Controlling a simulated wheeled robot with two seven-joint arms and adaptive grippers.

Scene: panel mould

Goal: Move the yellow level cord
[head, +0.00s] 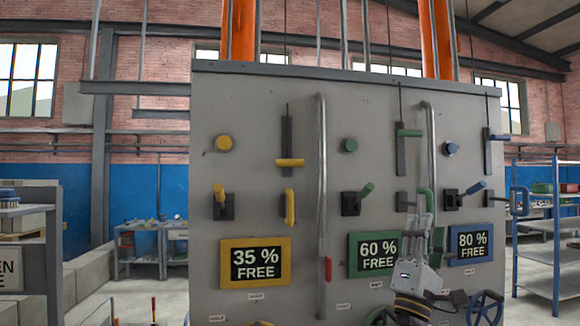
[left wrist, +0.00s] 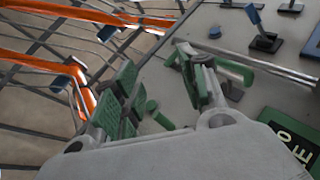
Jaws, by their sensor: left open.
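The yellow level cord's bar handle (head: 290,162) sits at the lower end of a dark upright slot in the grey panel, with a thin cord above it. My left gripper (head: 420,228) is to its right and lower, in front of the green section, fingers upward. The left wrist view shows its two fingers (left wrist: 158,85) spread apart with nothing clearly held between them. A green curved handle (head: 427,200) is close to the fingertips; contact cannot be told. My right gripper is not in view.
The panel (head: 240,110) also carries a yellow lever (head: 219,195), a yellow upright handle (head: 290,207), a yellow "35 % FREE" sign (head: 255,263), and green and blue sets to the right. A grey upright pipe (head: 322,200) stands between my gripper and the yellow section.

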